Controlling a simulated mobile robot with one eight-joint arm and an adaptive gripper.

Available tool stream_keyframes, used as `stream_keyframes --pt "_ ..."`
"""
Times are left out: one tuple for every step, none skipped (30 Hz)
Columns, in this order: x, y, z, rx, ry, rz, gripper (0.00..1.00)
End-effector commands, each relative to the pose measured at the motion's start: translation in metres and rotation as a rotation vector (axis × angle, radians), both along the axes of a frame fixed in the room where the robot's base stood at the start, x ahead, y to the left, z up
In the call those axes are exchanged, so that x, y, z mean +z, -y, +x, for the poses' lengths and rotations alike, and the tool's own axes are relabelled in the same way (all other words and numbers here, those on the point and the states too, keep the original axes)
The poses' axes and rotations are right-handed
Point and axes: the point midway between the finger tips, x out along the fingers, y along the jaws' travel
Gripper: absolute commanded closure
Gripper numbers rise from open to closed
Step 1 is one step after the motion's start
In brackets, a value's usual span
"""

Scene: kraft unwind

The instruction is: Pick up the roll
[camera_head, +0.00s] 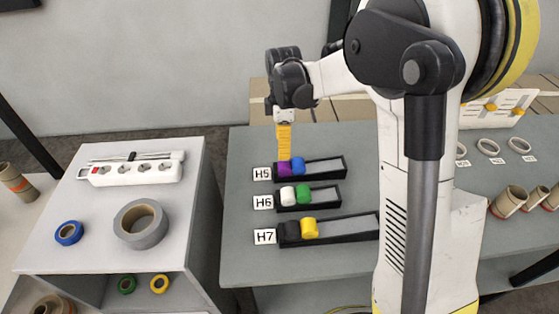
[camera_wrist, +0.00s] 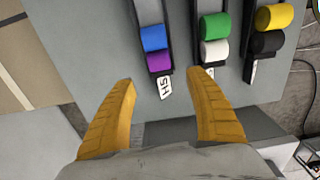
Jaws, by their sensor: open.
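Several coloured rolls lie in three black trays. A purple roll (camera_head: 284,169) is at the label end of tray H5, with a blue roll (camera_head: 298,164) touching it. Both also show in the wrist view, purple (camera_wrist: 159,62) and blue (camera_wrist: 154,38). Tray H6 holds a white roll (camera_head: 288,194) and a green roll (camera_head: 303,195). Tray H7 holds a black roll (camera_head: 291,231) and a yellow roll (camera_head: 309,228). My gripper (camera_wrist: 164,92) points down by the H5 label end, its orange fingers open and apart with nothing between them. It also shows in the head view (camera_head: 284,148).
A side table to the left bears a grey tape roll (camera_head: 141,224), a blue tape roll (camera_head: 69,233) and a power strip (camera_head: 133,171). Cardboard tubes (camera_head: 510,202) and rings stand at right. Cardboard boxes (camera_head: 345,108) are behind the grey table.

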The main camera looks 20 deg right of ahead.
Motion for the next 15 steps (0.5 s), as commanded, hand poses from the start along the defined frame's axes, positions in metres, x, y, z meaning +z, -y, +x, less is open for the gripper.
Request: stream_keyframes --pt "-0.007 0.000 0.000 0.001 -0.001 0.000 0.37" --pt "-0.011 0.000 0.000 0.001 -0.001 0.000 0.37" --pt "-0.017 0.000 0.000 0.000 0.000 0.000 0.37" --pt "-0.022 0.000 0.000 0.000 0.000 0.000 0.37" --pt "-0.028 0.000 0.000 0.000 0.000 0.000 0.37" --pt "-0.035 0.000 0.000 -0.001 0.000 0.000 0.37" --pt "-0.040 0.000 0.000 -0.001 0.001 0.000 0.37" --pt "-0.045 0.000 0.000 -0.001 0.001 0.000 0.37" --pt "-0.049 0.000 0.000 -0.001 0.001 0.000 0.37" --pt "-0.052 0.000 0.000 -0.002 0.001 0.000 0.37" --pt "-0.054 0.000 0.000 -0.002 0.001 0.000 0.37" --pt "-0.056 0.000 0.000 -0.002 0.001 0.000 0.37" --pt "-0.058 0.001 0.000 -0.002 0.001 0.000 0.37" --pt "-0.061 0.001 0.000 -0.002 0.001 0.000 0.37" --pt "-0.066 0.001 0.000 -0.002 0.001 0.000 0.37"
